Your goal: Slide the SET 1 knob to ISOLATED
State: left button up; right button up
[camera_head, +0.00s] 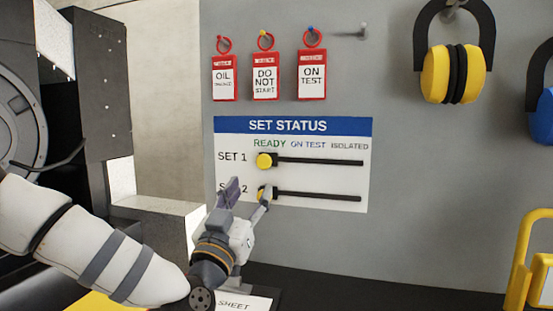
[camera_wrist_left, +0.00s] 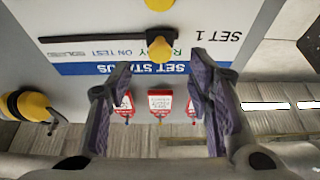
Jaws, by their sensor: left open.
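The yellow SET 1 knob (camera_head: 264,160) sits at the left end of its black slot (camera_head: 325,162), under READY on the SET STATUS panel (camera_head: 340,185). ISOLATED is printed above the slot's right end. My left gripper (camera_head: 250,188) is open and empty, in front of the panel and lower in the picture than the SET 1 knob. In the left wrist view, the panel appears upside down. The SET 1 knob (camera_wrist_left: 160,48) lies between the lines of the two spread fingers (camera_wrist_left: 158,75), just beyond their tips, with no visible contact. My right gripper is out of view.
The SET 2 knob (camera_wrist_left: 158,4) is also at its slot's left end; a finger partly covers it in the head view. Three red tags (camera_head: 265,80) hang above the panel. Yellow ear defenders (camera_head: 454,72) hang at right. A dark shelf runs below.

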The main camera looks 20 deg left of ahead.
aim_at(263, 165)
pick_arm(q)
jog(key=x, duration=0.6)
jog(key=b+x, duration=0.1)
jog(key=x, duration=0.2)
jog(key=shift+r, duration=0.4)
jog(key=shift+w+r, duration=0.45)
jog(key=shift+w, duration=0.1)
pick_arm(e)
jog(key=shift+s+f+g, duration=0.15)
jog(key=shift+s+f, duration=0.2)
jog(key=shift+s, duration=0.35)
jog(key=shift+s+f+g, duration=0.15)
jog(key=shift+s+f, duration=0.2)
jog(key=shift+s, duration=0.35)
pick_arm(q)
grip_shut()
jog(key=shift+f, duration=0.1)
